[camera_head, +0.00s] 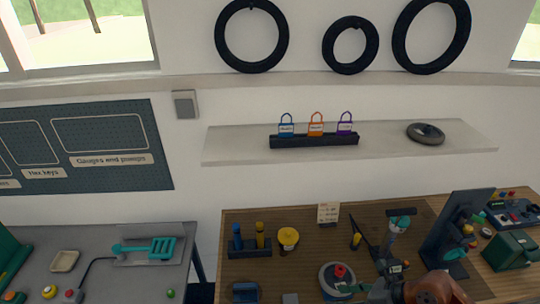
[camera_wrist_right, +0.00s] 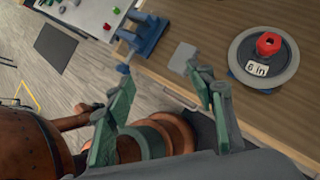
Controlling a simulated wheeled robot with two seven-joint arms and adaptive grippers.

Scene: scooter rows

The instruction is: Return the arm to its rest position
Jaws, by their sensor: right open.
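In the wrist view my right gripper (camera_wrist_right: 161,78) has its two green-grey fingers spread wide apart, with nothing between them. It hangs over the front edge of the wooden bench, with the floor below on the left. In the head view part of my right arm (camera_head: 430,289), brown and grey, comes in at the bottom edge, in front of the wooden bench (camera_head: 300,272). My left gripper does not show in the head view.
A round grey disc with a red knob (camera_wrist_right: 268,44) and "6 in" label lies on the bench right of the gripper. A blue tool (camera_wrist_right: 143,34) stands near the bench edge. A grey table (camera_head: 205,262) stands left. A shelf (camera_head: 235,150) hangs above.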

